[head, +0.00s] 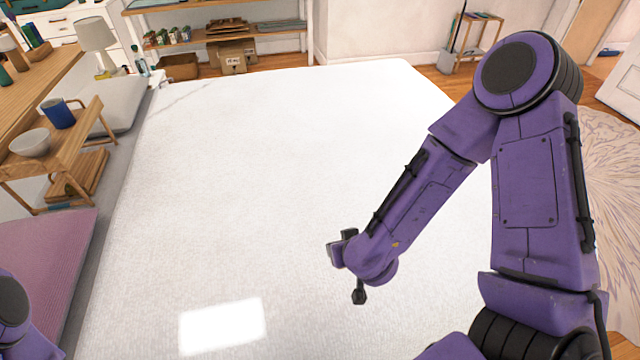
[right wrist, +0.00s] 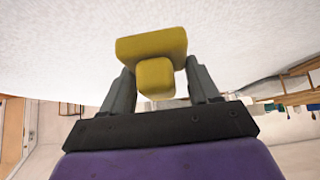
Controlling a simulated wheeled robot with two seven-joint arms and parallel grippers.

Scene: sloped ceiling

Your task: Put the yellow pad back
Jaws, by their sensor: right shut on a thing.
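The yellow pad (right wrist: 152,46) shows in the right wrist view as a blocky piece with a wide part and a narrower stub. The stub (right wrist: 155,78) sits between the two fingers of my right gripper (right wrist: 157,72), which is shut on it. The wide part sticks out beyond the fingertips, against the white surface. In the head view my right wrist is above the white surface and the pad cannot be made out there. My left gripper is out of view; only a bit of my left arm shows at the lower left.
A large white surface (head: 250,180) fills the middle and looks bare, with a bright patch of light. At the left, a small wooden table (head: 75,128) holds a white bowl (head: 30,143) and a blue cup (head: 58,113). A lamp (head: 97,38) and shelves stand at the back.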

